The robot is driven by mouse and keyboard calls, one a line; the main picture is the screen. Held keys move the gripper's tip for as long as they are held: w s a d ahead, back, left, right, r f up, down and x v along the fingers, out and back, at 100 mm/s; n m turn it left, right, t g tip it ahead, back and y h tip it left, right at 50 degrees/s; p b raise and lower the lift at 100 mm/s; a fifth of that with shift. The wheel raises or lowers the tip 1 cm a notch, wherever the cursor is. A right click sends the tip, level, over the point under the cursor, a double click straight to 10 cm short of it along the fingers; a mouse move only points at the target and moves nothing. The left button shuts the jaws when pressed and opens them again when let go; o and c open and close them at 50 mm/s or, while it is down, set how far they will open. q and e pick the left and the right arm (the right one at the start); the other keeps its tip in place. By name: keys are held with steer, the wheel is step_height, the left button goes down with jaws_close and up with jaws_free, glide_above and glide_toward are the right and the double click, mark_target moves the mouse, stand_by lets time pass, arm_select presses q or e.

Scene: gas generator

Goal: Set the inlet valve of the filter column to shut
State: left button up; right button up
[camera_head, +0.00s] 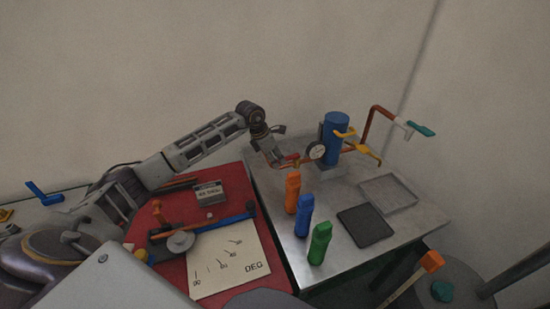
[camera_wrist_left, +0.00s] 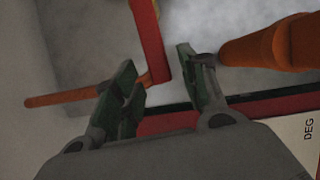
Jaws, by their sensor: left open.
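The blue filter column (camera_head: 336,128) stands at the back of the metal table, with a round gauge (camera_head: 316,151) at its left. A copper pipe runs left from the column past the gauge, and a red lever (camera_head: 291,157) sits there, seemingly the inlet valve handle. My left gripper (camera_head: 277,160) is at this lever, left of the gauge. In the left wrist view the red lever (camera_wrist_left: 149,35) reaches down between the two open fingers (camera_wrist_left: 160,75). Whether a finger touches it I cannot tell. My right gripper is not in view.
Orange (camera_head: 292,192), blue (camera_head: 304,214) and green (camera_head: 319,243) bottle-like objects stand just in front of the gripper. A dark pad (camera_head: 365,227) and a grey tray (camera_head: 413,201) lie right.

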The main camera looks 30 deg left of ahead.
arm_select(q)
jaws_close()
stand_by(0.6)
